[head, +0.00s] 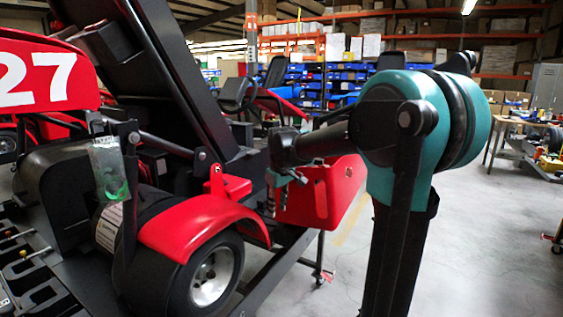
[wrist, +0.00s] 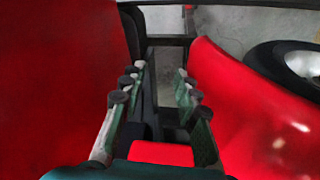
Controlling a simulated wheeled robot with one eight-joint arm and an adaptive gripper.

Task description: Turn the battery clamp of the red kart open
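The red kart carries a red panel with a white 27 (head: 45,75) at the left of the head view. A red bracket with an upright holed tab (head: 217,182) sits behind its near wheel's fender; I cannot tell whether this is the battery clamp. My gripper (head: 278,203) hangs fingers down in front of a red side panel (head: 335,190). In the wrist view my gripper (wrist: 160,70) is open, its green fingers well apart. A red block (wrist: 160,153) beside a black part shows low between the fingers, with no visible grip on it. The battery is not clearly visible.
The near wheel (head: 210,277) and red fender (head: 190,222) stand left of my gripper. Red bodywork (wrist: 60,80) flanks the fingers in the wrist view, and a dark frame bar crosses ahead. Grey floor (head: 480,240) is open at the right; a workbench (head: 515,125) stands beyond.

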